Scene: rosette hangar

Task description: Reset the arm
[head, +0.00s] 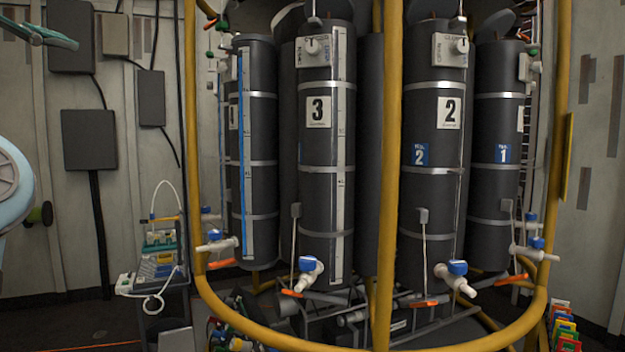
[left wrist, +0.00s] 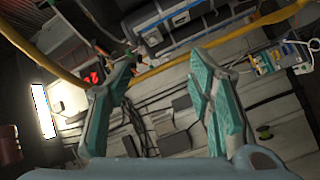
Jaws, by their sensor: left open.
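My left gripper (head: 42,35) shows at the top left edge of the head view, with its teal fingertips pointing right. Part of my pale blue left arm shows below it at the left edge. In the left wrist view my left gripper (left wrist: 165,95) has its two teal fingers wide apart, with nothing between them. It is in the air, clear of the rosette and the wall. My right gripper and right arm are in neither view.
The rosette of dark numbered bottles (head: 318,180) stands ahead inside a yellow tubular frame (head: 389,170). A small stand of equipment (head: 160,255) is left of it. Dark boxes (head: 89,139) hang on the left wall. Coloured folders (head: 563,328) are at lower right.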

